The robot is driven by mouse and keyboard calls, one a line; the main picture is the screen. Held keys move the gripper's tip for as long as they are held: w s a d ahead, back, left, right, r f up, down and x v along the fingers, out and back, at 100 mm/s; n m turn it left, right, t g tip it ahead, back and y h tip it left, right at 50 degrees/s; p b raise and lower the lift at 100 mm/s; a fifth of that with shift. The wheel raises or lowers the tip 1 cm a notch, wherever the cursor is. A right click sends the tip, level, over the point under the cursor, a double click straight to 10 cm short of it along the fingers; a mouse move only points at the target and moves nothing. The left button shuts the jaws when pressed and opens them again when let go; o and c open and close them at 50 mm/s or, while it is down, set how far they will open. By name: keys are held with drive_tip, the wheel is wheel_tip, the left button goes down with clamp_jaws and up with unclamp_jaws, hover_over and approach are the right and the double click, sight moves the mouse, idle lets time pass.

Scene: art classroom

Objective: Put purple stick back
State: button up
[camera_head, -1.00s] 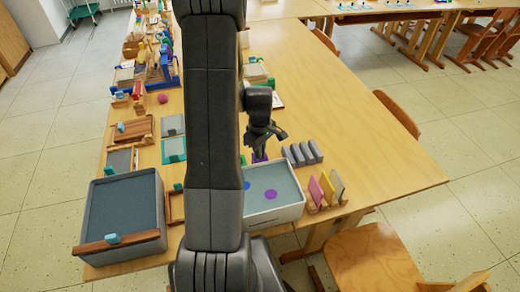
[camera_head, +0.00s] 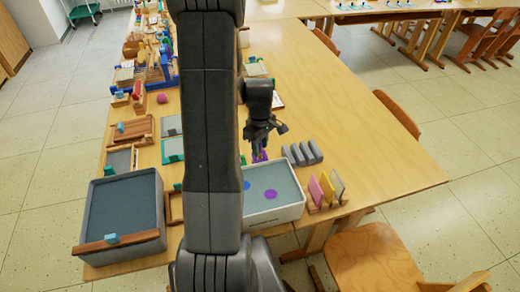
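My gripper (camera_head: 261,150) points down over the table behind the white tray's far edge. A small purple piece (camera_head: 261,157), likely the purple stick, shows right at its fingertips. The fingers and my arm cover much of it, so I cannot tell whether the gripper is shut on it or only close to it. A wooden holder (camera_head: 327,207) at the tray's right bears upright pink (camera_head: 316,190), yellow (camera_head: 327,187) and pale (camera_head: 338,184) slabs.
The white tray (camera_head: 278,222) has a blue-grey bed with a purple disc (camera_head: 271,197) and a blue disc. Several grey blocks (camera_head: 303,153) stand right of my gripper. A grey bin (camera_head: 125,212) stands at left. The table's right half is clear.

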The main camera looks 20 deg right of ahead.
wheel_tip(320, 180, up, 10)
drive_tip(key=shift+f, duration=0.15)
